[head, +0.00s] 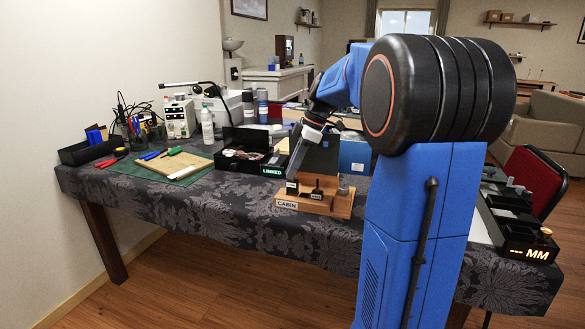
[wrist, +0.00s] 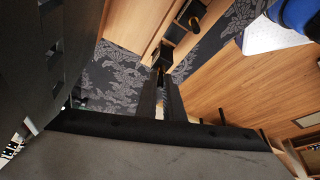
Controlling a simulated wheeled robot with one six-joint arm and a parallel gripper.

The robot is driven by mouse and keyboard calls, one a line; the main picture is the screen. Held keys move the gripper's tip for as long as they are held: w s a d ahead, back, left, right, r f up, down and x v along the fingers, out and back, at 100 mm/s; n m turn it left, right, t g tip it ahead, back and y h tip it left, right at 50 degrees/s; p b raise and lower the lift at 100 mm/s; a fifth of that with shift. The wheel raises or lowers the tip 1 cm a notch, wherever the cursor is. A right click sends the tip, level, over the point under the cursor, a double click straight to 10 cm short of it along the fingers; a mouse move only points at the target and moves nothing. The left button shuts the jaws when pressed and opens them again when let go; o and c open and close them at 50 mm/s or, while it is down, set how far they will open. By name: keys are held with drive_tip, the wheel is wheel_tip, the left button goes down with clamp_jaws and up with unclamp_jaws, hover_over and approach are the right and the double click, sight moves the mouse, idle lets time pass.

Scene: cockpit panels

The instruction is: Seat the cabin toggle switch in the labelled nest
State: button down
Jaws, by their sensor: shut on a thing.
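The wooden block labelled CABIN (head: 318,207) sits near the front edge of the table and carries small labelled parts, one a dark upright piece (head: 317,188). In the head view my gripper (head: 294,172) points down at the block's left part. In the wrist view my gripper (wrist: 160,82) has its two dark fingers close together, shut on a small piece with a brassy tip (wrist: 160,72), which seems to be the toggle switch. A black square part lies just beyond the fingertips, close to the wooden block (wrist: 142,28). The fingers hide most of the switch, and I cannot tell whether it touches the nest.
A black box reading LINKED (head: 272,171) stands just left of the block. A grey upright cylinder (head: 343,187) stands on the block's right. A blue box (head: 355,155) is behind. A black MM unit (head: 525,240) is far right. Patterned cloth in front is clear.

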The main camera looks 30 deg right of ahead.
drive_tip(key=shift+f, duration=1.25)
drive_tip(key=c, duration=1.8)
unclamp_jaws()
drive_tip(key=v, duration=1.7)
drive_tip(key=shift+d+r, duration=0.1)
drive_tip(key=shift+r, duration=0.05)
drive_tip(key=shift+s, duration=0.1)
drive_tip(key=s+a+f+m+h, duration=0.1)
drive_tip(key=s+a+f+m, duration=0.2)
drive_tip(key=s+a+f, duration=0.35)
drive_tip(key=s+a+f+m+h, duration=0.2)
drive_tip(key=s+a+f+m, duration=0.15)
drive_tip(key=s+a, duration=0.5)
drive_tip(key=s+a+f+m+t, duration=0.1)
drive_tip(key=s+a+f+m, duration=0.1)
drive_tip(key=s+f, duration=0.2)
drive_tip(key=s+a+f+m+t, duration=0.1)
drive_tip(key=s+a+f+m, duration=0.1)
drive_tip(key=s+f, duration=0.2)
drive_tip(key=s+a+f+m+h, duration=0.1)
drive_tip(key=s+a+f+m, duration=0.1)
drive_tip(key=s+f, duration=0.2)
drive_tip(key=shift+a+f+t, duration=0.2)
drive_tip(key=shift+f, duration=0.5)
drive_tip(key=shift+a+f+t, duration=0.2)
drive_tip(key=shift+f, duration=0.45)
